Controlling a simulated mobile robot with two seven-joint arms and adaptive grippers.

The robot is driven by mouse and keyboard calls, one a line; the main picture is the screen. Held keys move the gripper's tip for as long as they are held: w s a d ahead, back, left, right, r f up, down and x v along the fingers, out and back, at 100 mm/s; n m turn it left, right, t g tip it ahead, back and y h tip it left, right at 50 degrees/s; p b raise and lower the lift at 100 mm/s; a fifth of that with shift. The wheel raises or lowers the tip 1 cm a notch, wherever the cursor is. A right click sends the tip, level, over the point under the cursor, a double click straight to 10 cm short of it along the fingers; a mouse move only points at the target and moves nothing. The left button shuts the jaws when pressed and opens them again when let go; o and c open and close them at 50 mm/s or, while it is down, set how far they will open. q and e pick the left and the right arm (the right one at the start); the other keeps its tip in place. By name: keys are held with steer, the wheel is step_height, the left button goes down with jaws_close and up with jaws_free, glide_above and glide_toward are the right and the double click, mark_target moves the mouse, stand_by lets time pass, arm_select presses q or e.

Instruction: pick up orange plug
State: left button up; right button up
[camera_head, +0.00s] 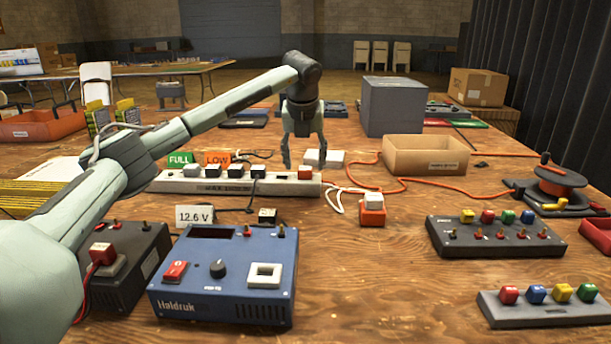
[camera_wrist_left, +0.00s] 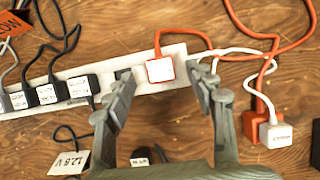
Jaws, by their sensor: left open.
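The orange plug (camera_head: 305,173) sits in the right end of the white power strip (camera_head: 170,186). In the left wrist view the orange plug (camera_wrist_left: 160,70) shows a white top face and an orange rim, with an orange cord leaving its far side. My left gripper (camera_head: 305,163) points down over that end of the strip, open and empty. In the wrist view its fingertips (camera_wrist_left: 162,74) stand on either side of the plug with gaps. I cannot tell the exact height of the fingertips over the strip. My right gripper is not in view.
Several dark plugs (camera_wrist_left: 47,93) fill the strip's left part. An orange connector (camera_head: 372,217) with a white plug (camera_head: 374,202) lies right of the strip. The blue Haldruk box (camera_head: 225,290) stands in front. A cardboard tray (camera_head: 427,155) and orange cable (camera_head: 450,186) lie right.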

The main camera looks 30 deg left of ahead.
arm_select(q)
steer(key=shift+x, duration=1)
steer(key=shift+c, duration=0.3)
jaws_close()
steer(key=shift+r, duration=0.1)
